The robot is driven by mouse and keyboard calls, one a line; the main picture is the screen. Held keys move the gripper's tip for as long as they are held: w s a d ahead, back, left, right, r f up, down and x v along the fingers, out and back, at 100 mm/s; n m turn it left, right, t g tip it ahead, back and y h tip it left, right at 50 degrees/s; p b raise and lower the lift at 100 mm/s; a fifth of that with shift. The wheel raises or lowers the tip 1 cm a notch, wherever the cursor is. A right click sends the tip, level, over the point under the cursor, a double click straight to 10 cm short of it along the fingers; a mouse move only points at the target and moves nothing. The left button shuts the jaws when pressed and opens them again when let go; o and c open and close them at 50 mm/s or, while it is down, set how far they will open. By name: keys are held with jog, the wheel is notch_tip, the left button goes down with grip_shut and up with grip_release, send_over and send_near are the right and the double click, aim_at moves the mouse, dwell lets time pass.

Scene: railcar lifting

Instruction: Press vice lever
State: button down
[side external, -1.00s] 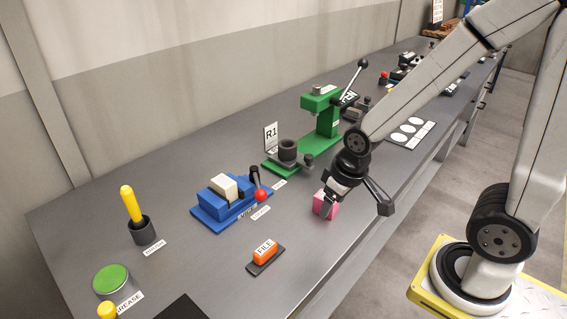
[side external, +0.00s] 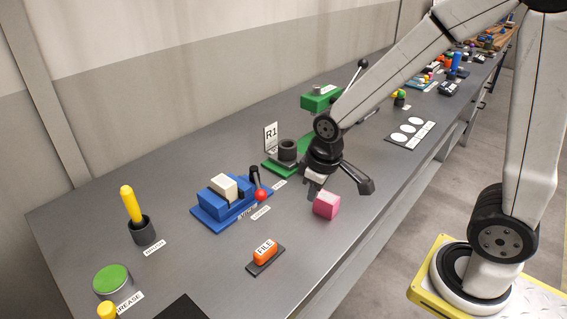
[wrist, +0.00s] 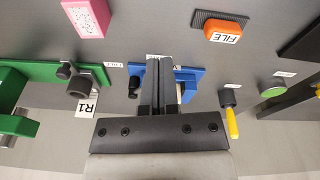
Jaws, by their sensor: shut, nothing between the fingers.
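The blue vice (side external: 213,211) sits on the bench left of centre in the side view, with a pale block (side external: 224,187) in its jaws. Its black lever with a red knob (side external: 261,195) stands at the vice's right end. In the wrist view the vice (wrist: 190,73) lies behind my fingers, which hide its middle; I cannot make out the red knob there. My gripper (side external: 314,194) is shut and empty. It points down above the bench, right of the lever and apart from it, close by the pink block (side external: 326,206). The shut fingers (wrist: 158,60) also show in the wrist view.
An orange file (side external: 265,252) lies on a dark mat in front of the vice. A green press (side external: 318,98) with a dark cup (side external: 287,150) stands behind my gripper. A yellow-handled tool (side external: 131,204) stands in a holder at left. Bare bench lies between vice and file.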

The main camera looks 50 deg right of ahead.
aim_at(258, 183)
jog(key=w+a+r+n+g+h, duration=0.1)
jog(key=w+a+n, duration=0.4)
jog(key=w, duration=0.4)
jog(key=w+a+r+n+g+h, duration=0.1)
jog(key=w+a+r+n, duration=0.1)
jog(key=w+a+n, duration=0.3)
jog(key=shift+w+n+g+h, duration=0.3)
jog(key=shift+w+n, duration=1)
jog(key=shift+w, duration=0.7)
jog(key=shift+f, duration=0.2)
jog(key=x, duration=0.9)
jog(key=shift+d+f, duration=0.1)
jog(key=d, duration=0.1)
jog(key=d+f, duration=0.1)
jog(key=shift+s+d, duration=0.3)
jog(key=shift+s, duration=0.05)
jog(key=shift+s+d+f, duration=0.1)
jog(key=shift+s+d, duration=0.05)
jog(key=shift+d, duration=0.5)
